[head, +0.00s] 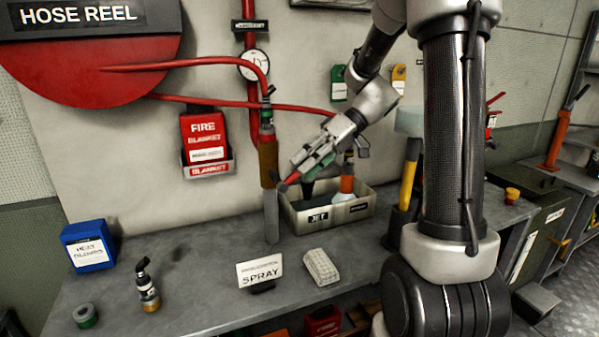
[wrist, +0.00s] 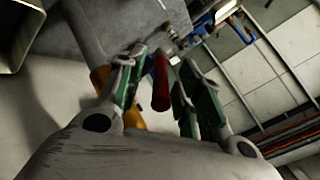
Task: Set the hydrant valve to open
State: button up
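My gripper (head: 302,167) reaches down and left in front of the wall, above the bench. A gap shows on the right side of the handle. In the head view a red tip (head: 289,181) shows at the fingertips. I cannot tell whether this red piece is the hydrant valve's lever. No clearly labelled hydrant valve is readable, and its setting cannot be told.
A hose nozzle (head: 268,160) hangs left of my gripper. A bin marked JET (head: 340,213) stands below it on the grey bench (head: 200,265).

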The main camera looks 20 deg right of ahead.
jog(key=v, duration=0.9)
jog(key=shift+d, duration=0.1)
jog(key=shift+r, duration=0.1)
jog(key=c, duration=0.5)
jog(key=a+r+n+h, duration=0.1)
jog(key=a+r+n+g+h, duration=0.1)
jog(key=a+n, duration=0.1)
jog(key=w+a+r+n+g+h, duration=0.1)
jog(key=a+h, duration=0.1)
jog(key=shift+w+a+r+n, duration=0.15)
jog(key=shift+r+n, duration=0.1)
jog(key=shift+n, duration=0.15)
grip_shut()
jog(key=w+a+r+n+h, duration=0.2)
jog(key=a+r+n+h, duration=0.3)
jog(key=a+r, duration=0.15)
notch_tip(320, 180, down, 12)
jog(key=s+d, duration=0.1)
jog(key=s, duration=0.1)
jog(key=shift+s+d, duration=0.2)
jog(key=shift+d, duration=0.15)
